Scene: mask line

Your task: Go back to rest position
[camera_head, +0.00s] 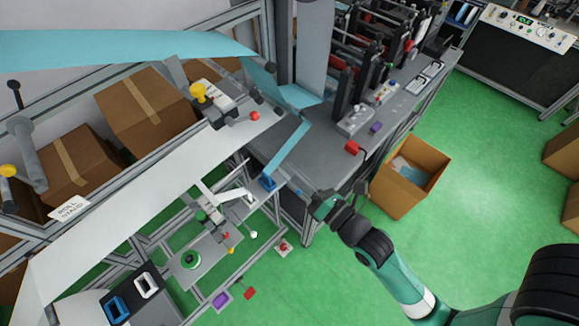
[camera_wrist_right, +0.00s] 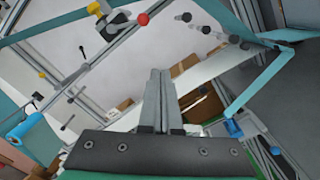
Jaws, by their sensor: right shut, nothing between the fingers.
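My right gripper (camera_head: 322,203) is on the teal and black arm that comes in from the lower right in the head view. It hangs in front of the machine, near the corner of the grey worktable (camera_head: 262,140). In the right wrist view its two grey fingers (camera_wrist_right: 160,85) stand upright side by side, shut with nothing between them. My left gripper is not visible in either view.
White and teal material webs (camera_head: 150,165) run across the machine frame at left. A blue clip (camera_head: 268,184) is close to the right gripper. An open cardboard box (camera_head: 400,200) stands on the floor to its right. Green floor (camera_head: 480,170) is free at right.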

